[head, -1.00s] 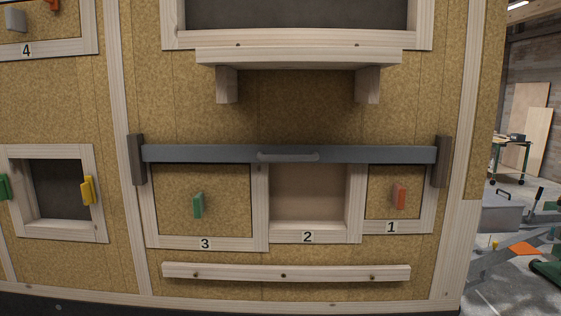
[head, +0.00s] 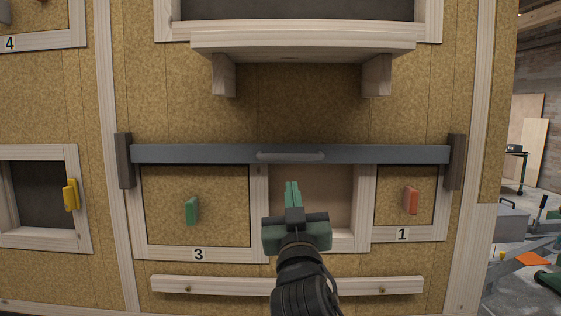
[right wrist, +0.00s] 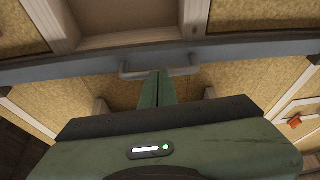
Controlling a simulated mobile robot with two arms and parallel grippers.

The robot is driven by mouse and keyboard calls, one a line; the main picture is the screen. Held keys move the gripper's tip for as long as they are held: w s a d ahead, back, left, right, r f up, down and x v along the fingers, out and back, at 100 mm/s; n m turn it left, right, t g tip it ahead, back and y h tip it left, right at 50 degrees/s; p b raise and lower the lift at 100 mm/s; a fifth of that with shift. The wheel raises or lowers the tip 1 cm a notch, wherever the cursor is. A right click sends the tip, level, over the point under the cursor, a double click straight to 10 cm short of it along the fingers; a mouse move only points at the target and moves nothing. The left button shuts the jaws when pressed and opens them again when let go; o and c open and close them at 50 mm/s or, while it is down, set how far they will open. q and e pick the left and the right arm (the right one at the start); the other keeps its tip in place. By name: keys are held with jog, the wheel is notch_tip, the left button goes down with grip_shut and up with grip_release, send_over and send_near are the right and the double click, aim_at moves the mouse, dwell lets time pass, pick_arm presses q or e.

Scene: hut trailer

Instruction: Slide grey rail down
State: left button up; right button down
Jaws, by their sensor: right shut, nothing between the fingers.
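The grey rail (head: 210,154) lies level across the wall above the numbered compartments, between two dark brackets at its ends. Its grey handle (head: 290,155) sits at the middle of the rail. In the right wrist view the rail (right wrist: 245,51) crosses the upper part and the handle (right wrist: 185,71) shows just beyond the fingertips. My right gripper (head: 292,185) is shut and empty, in front of the open middle compartment, a little below the handle in the picture. Its fingertips (right wrist: 159,74) appear close to the handle in the right wrist view; I cannot tell whether they touch. My left gripper is not in view.
A wooden shelf (head: 300,48) juts out above the rail. A wooden strip (head: 215,285) runs below the compartments. Left is a window with a yellow latch (head: 71,195).

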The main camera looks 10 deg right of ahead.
aim_at(297, 155)
jog(key=s+r+m+t+h, duration=0.1)
jog(key=s+r, duration=0.3)
jog(key=r, duration=0.1)
jog(key=shift+r+m+h, duration=0.3)
jog(key=shift+r, duration=0.1)
jog(key=shift+d, duration=0.1)
jog(key=p+x, duration=0.4)
jog(key=x, duration=0.6)
jog(key=shift+w+d+f, duration=0.1)
jog(key=shift+w+f, duration=0.1)
jog(key=shift+f, duration=0.85)
jog(key=shift+w+d+f, duration=0.1)
jog(key=shift+w+f, duration=0.1)
jog(key=shift+f, duration=0.8)
jog(key=shift+a, duration=0.1)
